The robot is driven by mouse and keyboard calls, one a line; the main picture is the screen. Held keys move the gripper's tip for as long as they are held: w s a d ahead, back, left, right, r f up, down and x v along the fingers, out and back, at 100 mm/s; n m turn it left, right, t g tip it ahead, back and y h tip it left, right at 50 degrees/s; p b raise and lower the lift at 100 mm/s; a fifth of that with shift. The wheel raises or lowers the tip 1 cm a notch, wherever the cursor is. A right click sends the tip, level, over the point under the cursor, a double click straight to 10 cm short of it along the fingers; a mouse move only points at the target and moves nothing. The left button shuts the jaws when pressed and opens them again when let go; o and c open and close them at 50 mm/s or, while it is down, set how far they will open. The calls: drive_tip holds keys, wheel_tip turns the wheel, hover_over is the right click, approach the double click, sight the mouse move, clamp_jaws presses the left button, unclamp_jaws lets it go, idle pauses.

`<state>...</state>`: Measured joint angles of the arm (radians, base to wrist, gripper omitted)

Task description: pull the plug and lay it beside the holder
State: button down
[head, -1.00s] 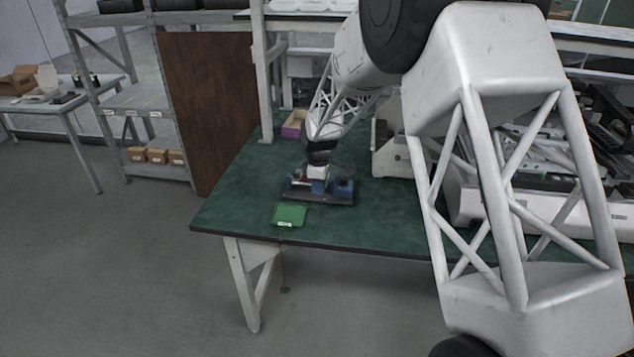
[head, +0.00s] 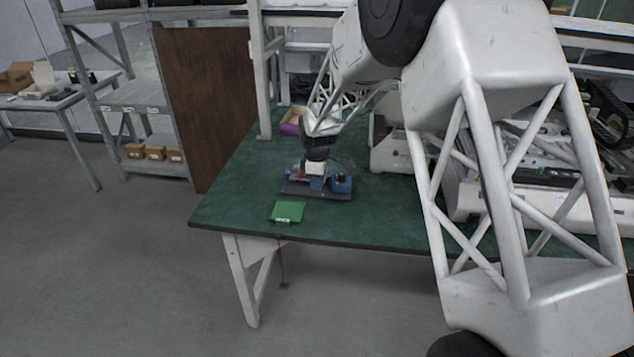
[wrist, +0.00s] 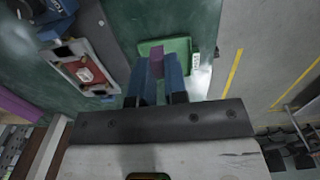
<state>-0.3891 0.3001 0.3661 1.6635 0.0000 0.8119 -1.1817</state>
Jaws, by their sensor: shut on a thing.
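The holder (head: 300,191) is a dark flat base with blue blocks on the green table; it also shows at the upper left of the wrist view (wrist: 108,52). My gripper (head: 317,185) is low over the holder in the head view. In the wrist view its two blue fingers (wrist: 157,70) are shut on a small purple block, which I take as the plug (wrist: 156,58). The holder lies to the left of the fingers there. The plug's lower end is hidden, so I cannot tell whether it touches anything. The plug cannot be made out in the head view.
A green tray (head: 287,211) with a white label lies near the table's front edge, and shows behind the fingers in the wrist view (wrist: 180,46). A purple open box (head: 291,121) stands farther back. Bare green table (head: 235,205) lies left of the holder.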

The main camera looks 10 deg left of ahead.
drive_tip(key=shift+r, duration=1.9)
drive_tip(key=shift+s, duration=0.1)
idle(0.3)
drive_tip(key=s+d+f, duration=0.5)
drive_tip(key=s, duration=0.2)
drive_tip(key=s+d+f, duration=0.5)
drive_tip(key=s, duration=0.3)
drive_tip(key=shift+f, duration=0.1)
hover_over(332, 218)
drive_tip(key=shift+f, duration=0.7)
drive_tip(key=shift+f, duration=0.1)
drive_tip(key=shift+f, duration=1.65)
drive_tip(key=shift+f, duration=0.15)
